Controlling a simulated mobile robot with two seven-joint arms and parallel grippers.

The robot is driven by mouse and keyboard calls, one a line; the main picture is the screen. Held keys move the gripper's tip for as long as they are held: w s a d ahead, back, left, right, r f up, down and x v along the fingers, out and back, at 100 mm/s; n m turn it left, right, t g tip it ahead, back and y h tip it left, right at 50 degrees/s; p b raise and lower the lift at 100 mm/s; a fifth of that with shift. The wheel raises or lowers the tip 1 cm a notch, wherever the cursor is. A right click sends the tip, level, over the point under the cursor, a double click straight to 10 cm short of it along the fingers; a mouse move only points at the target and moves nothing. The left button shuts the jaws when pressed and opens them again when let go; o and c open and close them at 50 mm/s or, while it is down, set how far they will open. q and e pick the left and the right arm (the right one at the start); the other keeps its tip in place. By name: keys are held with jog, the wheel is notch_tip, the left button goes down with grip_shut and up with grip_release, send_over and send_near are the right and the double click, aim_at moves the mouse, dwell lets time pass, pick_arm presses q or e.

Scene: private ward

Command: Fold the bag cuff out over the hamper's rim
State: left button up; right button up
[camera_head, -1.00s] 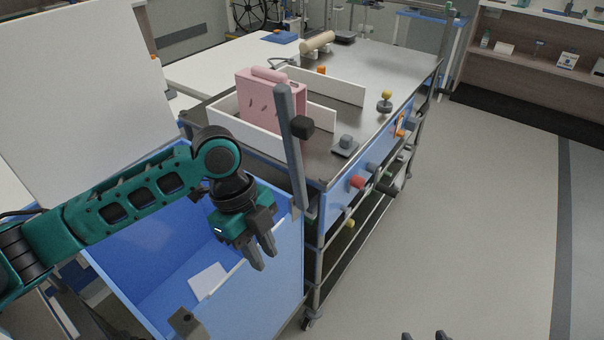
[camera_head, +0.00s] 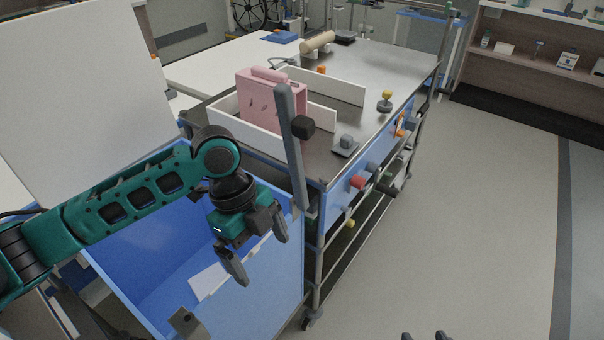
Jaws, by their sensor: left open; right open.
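The hamper (camera_head: 275,300) is an open blue box at the lower left, with a large white panel (camera_head: 80,85) standing up behind it. Its inside is blue, and a white flat piece (camera_head: 205,281) shows inside near the front wall. I cannot make out a separate bag cuff; a pale line runs along the near rim, partly behind my gripper. My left gripper (camera_head: 263,261) is open and empty, fingers pointing down over the near rim, one on each side in the picture. Whether they touch it I cannot tell. Only the fingertips of my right gripper (camera_head: 424,337) show, apart, at the bottom edge.
A steel-topped cart (camera_head: 345,175) stands just behind the hamper, with a grey upright post (camera_head: 293,145) at its near corner. It carries a pink box (camera_head: 268,97) in a white-walled tray and several small items. The floor at right is clear.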

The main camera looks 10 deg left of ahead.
pick_arm(q)
notch_tip(320, 180, up, 8)
dwell(0.7)
dwell(0.3)
